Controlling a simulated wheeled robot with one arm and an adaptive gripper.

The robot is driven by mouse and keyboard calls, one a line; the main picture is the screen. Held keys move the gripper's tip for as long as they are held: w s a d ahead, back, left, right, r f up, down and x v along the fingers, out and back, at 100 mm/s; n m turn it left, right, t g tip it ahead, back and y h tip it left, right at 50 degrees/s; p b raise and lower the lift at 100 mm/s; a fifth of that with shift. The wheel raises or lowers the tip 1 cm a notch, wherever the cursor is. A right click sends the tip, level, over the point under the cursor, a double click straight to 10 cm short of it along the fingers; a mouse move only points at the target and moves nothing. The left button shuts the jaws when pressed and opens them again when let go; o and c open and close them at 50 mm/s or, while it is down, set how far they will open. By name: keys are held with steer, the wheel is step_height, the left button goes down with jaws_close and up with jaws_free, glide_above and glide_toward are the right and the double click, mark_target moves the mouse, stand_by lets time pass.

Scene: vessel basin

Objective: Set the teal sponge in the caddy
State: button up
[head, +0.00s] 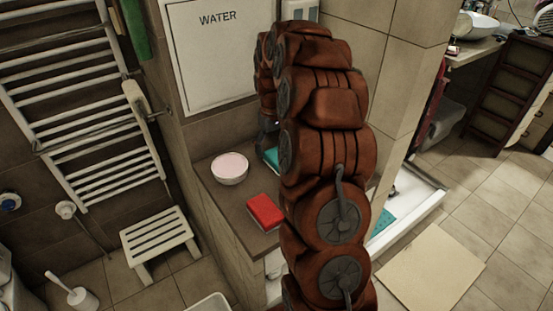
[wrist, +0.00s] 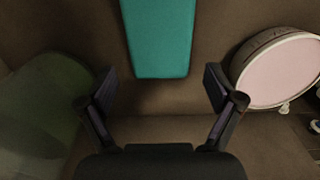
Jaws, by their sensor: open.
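The teal sponge (head: 271,157) lies on the brown counter (head: 228,196), largely hidden behind my arm in the head view. In the wrist view the teal sponge (wrist: 160,38) is a flat block at the top centre, running out of the frame. My gripper (wrist: 158,88) is open and empty, with its fingers apart just short of the sponge's near end. In the head view my gripper is mostly hidden by my arm. I cannot make out a caddy in either view; my arm covers part of the counter.
A white bowl with pink contents (head: 230,169) stands left of the sponge in the head view; it also shows in the wrist view (wrist: 243,66). A red block (head: 265,211) lies near the counter's front. A blurred greenish shape (wrist: 40,115) is at the wrist view's left.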

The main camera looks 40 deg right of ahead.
mark_target(272, 150)
steer(key=shift+f, duration=1.2)
steer(key=c, duration=1)
steer(key=shift+r, duration=0.1)
step_height(272, 150, up, 10)
steer(key=shift+f+b, duration=0.1)
steer(key=shift+b, duration=0.85)
